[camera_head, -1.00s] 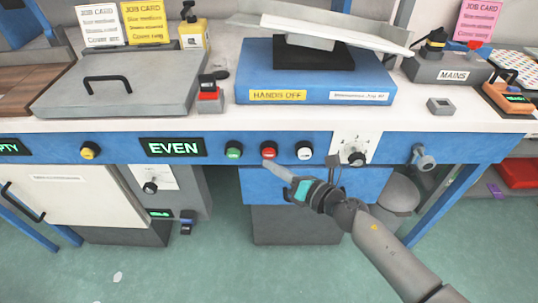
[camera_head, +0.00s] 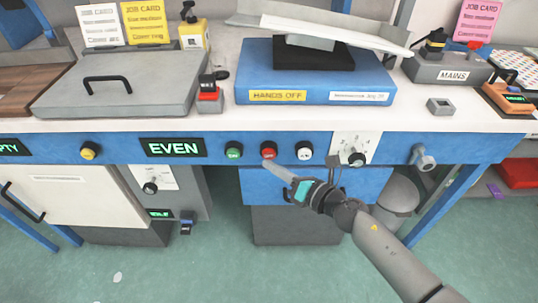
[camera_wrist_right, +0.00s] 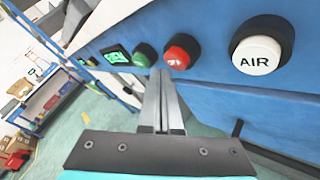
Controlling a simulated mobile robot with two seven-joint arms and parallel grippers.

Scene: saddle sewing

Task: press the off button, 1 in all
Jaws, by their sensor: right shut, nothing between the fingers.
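The red button (camera_head: 269,149) sits on the blue front panel, between a green button (camera_head: 233,149) and a white button (camera_head: 304,150). I take the red one as the off button; its label is too small to read for sure. My right gripper (camera_head: 268,165) is shut and empty, its fingertips just below the red button. In the right wrist view the red button (camera_wrist_right: 181,51) stands just beyond the closed fingertips (camera_wrist_right: 162,75). I cannot tell whether they touch it. The white button (camera_wrist_right: 257,58) there reads AIR. My left gripper is not in view.
A selector knob (camera_head: 357,158) and a grey knob (camera_head: 423,158) lie to the right on the panel. A yellow button (camera_head: 90,150) and a display reading EVEN (camera_head: 173,147) lie to the left. A blue block marked HANDS OFF (camera_head: 315,85) stands on the bench above.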

